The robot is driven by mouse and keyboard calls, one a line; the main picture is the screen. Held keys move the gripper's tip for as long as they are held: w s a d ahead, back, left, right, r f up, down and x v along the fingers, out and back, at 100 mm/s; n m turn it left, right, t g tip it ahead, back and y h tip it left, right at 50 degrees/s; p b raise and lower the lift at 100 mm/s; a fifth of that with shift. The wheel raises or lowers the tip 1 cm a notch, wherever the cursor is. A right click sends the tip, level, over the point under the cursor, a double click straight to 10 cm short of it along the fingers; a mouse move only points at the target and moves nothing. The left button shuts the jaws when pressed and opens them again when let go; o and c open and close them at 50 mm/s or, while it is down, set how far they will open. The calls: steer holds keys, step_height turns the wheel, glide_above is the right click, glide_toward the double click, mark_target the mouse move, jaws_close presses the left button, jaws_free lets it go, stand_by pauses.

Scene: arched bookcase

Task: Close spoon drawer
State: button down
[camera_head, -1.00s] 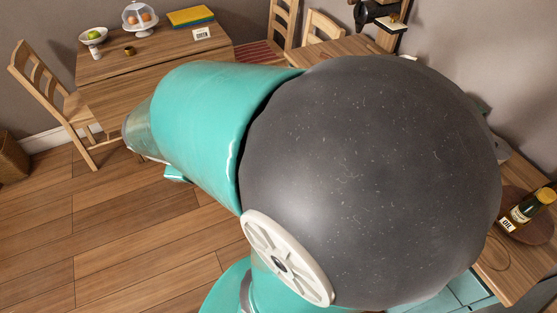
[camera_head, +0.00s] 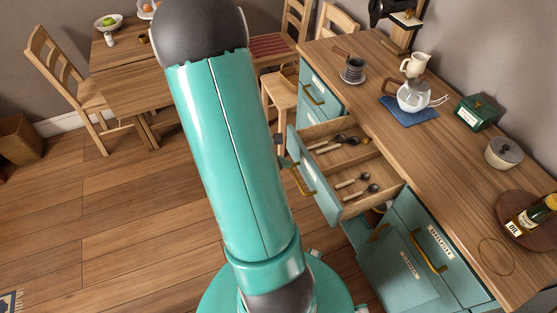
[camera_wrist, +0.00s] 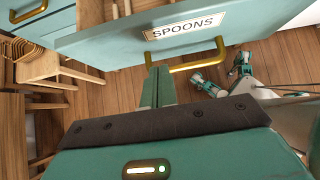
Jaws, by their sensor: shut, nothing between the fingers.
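The spoon drawer (camera_head: 314,186) stands pulled out from the teal counter, with dark-handled spoons (camera_head: 352,181) and other utensils in its wooden compartments. Its brass handle (camera_head: 301,181) is on the front face, partly hidden near my arm. In the wrist view the drawer front (camera_wrist: 115,42) carries a "SPOONS" label (camera_wrist: 184,26) above the brass handle (camera_wrist: 190,61). My gripper (camera_wrist: 158,70) is shut and empty, its fingertips close to the drawer front at the handle's left end. I cannot tell whether they touch. In the head view my arm hides most of the gripper.
A teal drawer (camera_head: 432,240) and a cabinet door (camera_head: 397,272) with brass handles are right of the open drawer. The wooden countertop (camera_head: 440,150) holds a teapot (camera_head: 414,96), green box (camera_head: 476,112) and pot (camera_head: 503,152). Wooden floor (camera_head: 120,220) is clear at left.

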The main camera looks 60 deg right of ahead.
mark_target(302, 168)
steer(key=x, duration=0.5)
steer(key=shift+s+d+f, duration=0.1)
steer(key=shift+d+f, duration=0.1)
steer(key=shift+f, duration=0.15)
steer(key=shift+d, duration=0.1)
